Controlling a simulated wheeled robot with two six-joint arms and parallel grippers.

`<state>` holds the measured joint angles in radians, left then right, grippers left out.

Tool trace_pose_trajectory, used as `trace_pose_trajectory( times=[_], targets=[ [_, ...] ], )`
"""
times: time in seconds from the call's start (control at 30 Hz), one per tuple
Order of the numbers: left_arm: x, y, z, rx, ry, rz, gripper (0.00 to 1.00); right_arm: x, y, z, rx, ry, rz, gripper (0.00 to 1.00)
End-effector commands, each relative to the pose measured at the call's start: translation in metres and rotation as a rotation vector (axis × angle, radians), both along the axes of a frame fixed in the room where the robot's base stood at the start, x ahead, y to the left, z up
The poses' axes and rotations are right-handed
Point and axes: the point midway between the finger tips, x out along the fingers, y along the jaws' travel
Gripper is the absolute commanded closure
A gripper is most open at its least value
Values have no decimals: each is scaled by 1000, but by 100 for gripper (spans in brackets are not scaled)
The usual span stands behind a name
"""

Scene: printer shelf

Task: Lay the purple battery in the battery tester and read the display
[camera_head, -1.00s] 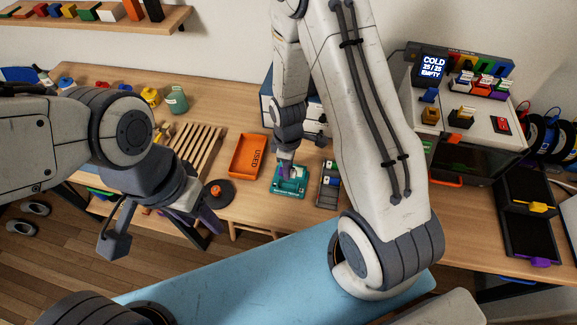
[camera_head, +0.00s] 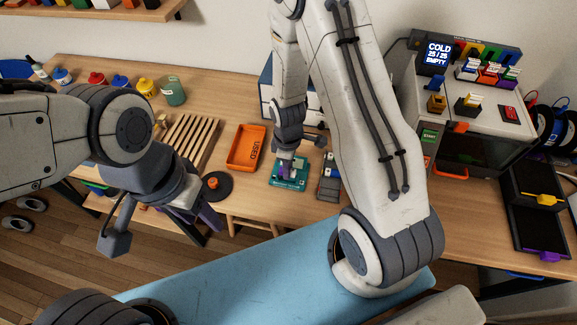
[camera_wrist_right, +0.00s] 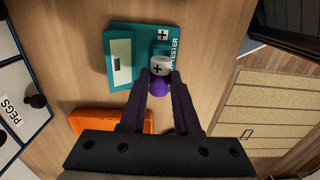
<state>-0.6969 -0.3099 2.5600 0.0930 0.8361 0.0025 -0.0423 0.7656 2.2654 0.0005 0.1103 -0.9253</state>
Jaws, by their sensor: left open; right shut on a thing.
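The purple battery (camera_wrist_right: 160,88) has a white end marked with a plus. My right gripper (camera_wrist_right: 159,80) is shut on it, with one dark finger on each side. The teal battery tester (camera_wrist_right: 118,36) lies just beyond the fingertips, and the battery's white end overlaps its edge in the right wrist view. I cannot tell if the battery touches the tester. The tester's pale display (camera_wrist_right: 122,62) shows no readable figures. In the head view the tester (camera_head: 292,184) is partly hidden by my right gripper (camera_head: 284,172). My left gripper (camera_head: 212,216) is open and empty, off the table's front edge.
An orange tray marked USED (camera_head: 246,147) stands left of the tester. A grey holder (camera_head: 329,180) stands close on its right. A round black piece (camera_head: 217,186) and a slatted wooden rack (camera_head: 190,140) lie further left. A printer (camera_head: 470,140) stands at the right.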

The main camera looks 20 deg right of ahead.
Motion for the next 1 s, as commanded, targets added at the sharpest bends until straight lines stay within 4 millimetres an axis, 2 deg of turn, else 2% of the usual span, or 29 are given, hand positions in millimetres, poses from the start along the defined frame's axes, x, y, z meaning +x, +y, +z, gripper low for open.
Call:
trace_pose_trajectory(
  times=[0.57, 1.0],
  targets=[
    [0, 0, 0, 0, 0, 0, 50, 0, 0, -1, 0, 0, 0, 100],
    [0, 0, -9, 0, 0, 0, 50, 0, 0, -12, 0, 0, 0, 100]
  ],
)
